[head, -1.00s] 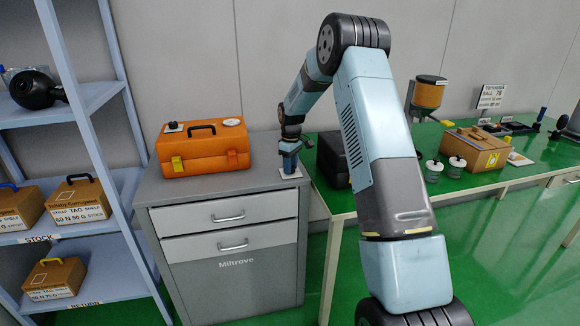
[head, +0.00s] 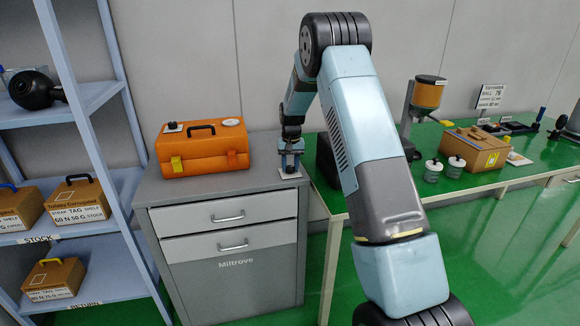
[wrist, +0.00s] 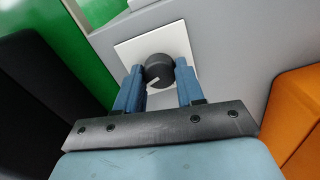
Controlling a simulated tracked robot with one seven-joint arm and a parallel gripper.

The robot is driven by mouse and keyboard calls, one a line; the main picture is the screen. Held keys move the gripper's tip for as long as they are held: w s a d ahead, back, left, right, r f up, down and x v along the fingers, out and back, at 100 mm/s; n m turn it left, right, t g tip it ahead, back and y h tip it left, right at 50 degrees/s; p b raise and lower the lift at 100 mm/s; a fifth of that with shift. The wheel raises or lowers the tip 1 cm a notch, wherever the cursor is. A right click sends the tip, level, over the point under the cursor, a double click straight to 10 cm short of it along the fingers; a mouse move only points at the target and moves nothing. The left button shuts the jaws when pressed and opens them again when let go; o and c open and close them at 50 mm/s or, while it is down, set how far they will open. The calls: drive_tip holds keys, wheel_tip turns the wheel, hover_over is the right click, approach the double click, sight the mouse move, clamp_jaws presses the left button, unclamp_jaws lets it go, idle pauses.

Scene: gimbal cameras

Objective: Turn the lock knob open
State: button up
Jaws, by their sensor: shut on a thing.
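The lock knob (wrist: 159,71) is round and dark with a pale pointer mark on its face. It sits on a white square plate (wrist: 127,50) on the grey cabinet top, and in the wrist view the mark points toward the lower left. My gripper (wrist: 160,82) has its two blue fingers on either side of the knob, shut on it. In the head view my gripper (head: 290,168) points down at the plate (head: 291,176) near the cabinet's right edge. There the knob is hidden by the fingers.
An orange toolbox (head: 203,148) stands on the cabinet (head: 160,192), left of my gripper. A black case (head: 328,163) is close on the right, on the green workbench (head: 440,190). A blue-grey shelf rack (head: 95,100) stands at the far left.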

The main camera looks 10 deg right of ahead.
sight(291, 167)
drive_tip(key=shift+r+m, duration=0.1)
drive_tip(key=shift+m, duration=1.6)
drive_tip(key=o, duration=1)
drive_tip(key=shift+o, duration=0.2)
wheel_tip(291, 167, up, 14)
drive_tip(key=shift+d+f, duration=0.2)
drive_tip(key=shift+f, duration=0.05)
drive_tip(key=shift+s, duration=0.1)
